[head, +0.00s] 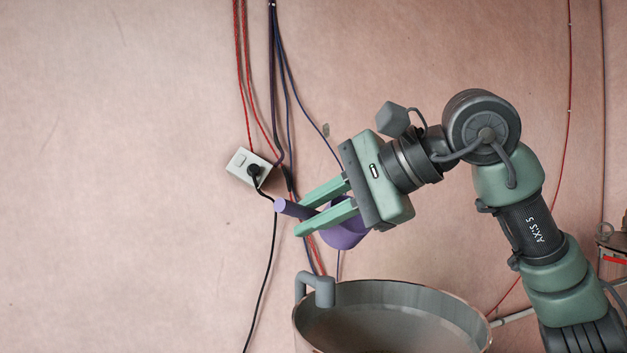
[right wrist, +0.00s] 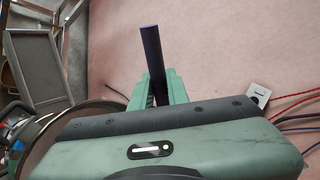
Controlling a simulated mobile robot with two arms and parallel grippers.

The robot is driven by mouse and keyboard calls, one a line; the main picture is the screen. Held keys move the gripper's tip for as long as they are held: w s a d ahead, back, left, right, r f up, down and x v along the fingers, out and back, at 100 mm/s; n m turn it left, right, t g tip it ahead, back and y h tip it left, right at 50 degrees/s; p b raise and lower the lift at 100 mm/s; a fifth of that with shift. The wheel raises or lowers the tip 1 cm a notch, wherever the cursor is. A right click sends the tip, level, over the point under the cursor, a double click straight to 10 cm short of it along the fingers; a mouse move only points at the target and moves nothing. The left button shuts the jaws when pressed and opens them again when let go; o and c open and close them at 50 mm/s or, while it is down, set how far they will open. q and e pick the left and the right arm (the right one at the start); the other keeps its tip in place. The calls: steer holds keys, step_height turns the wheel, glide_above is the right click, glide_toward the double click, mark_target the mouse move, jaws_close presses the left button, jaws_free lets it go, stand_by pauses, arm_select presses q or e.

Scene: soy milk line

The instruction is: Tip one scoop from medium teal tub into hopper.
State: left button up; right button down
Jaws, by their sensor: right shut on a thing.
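My right gripper (head: 299,213) is shut on the handle of a purple scoop (head: 345,234). The handle's end sticks out past the fingertips to the left, and the scoop's bowl is partly hidden behind the fingers and palm. I cannot see what is in the bowl. The dark purple handle (right wrist: 152,58) also shows between the fingers in the right wrist view. A large round grey metal vessel, apparently the hopper (head: 468,318), stands below the gripper with its mouth open upward. The scoop is above and left of its middle, near the rim's left side. The teal tub and my left gripper are not in view.
A grey pipe elbow (head: 318,287) rises at the hopper's left rim. A pink wall behind carries a white socket box (head: 248,167) and hanging red, blue and black cables. The right wrist view shows a grey panel or tray (right wrist: 38,68) at upper left.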

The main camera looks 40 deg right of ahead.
steer(key=g+p, duration=0.1)
steer(key=p, duration=0.1)
steer(key=g+p, duration=0.1)
steer(key=p, duration=0.2)
steer(key=shift+w+r+m+g, duration=0.2)
steer(key=shift+w+m+g, duration=0.1)
steer(key=shift+w+g, duration=0.1)
steer(key=shift+w+a+f+g+b, duration=0.1)
steer(key=shift+f+g+b, duration=0.4)
steer(key=shift+g+b, duration=0.1)
steer(key=g, duration=0.1)
steer(key=m+g, duration=0.1)
steer(key=g, duration=0.1)
steer(key=g+h, duration=0.1)
steer(key=shift+w+r+g, duration=0.25)
steer(key=shift+w+g, duration=0.05)
steer(key=shift+g, duration=0.1)
steer(key=shift+w, duration=0.25)
steer(key=shift+s, duration=0.15)
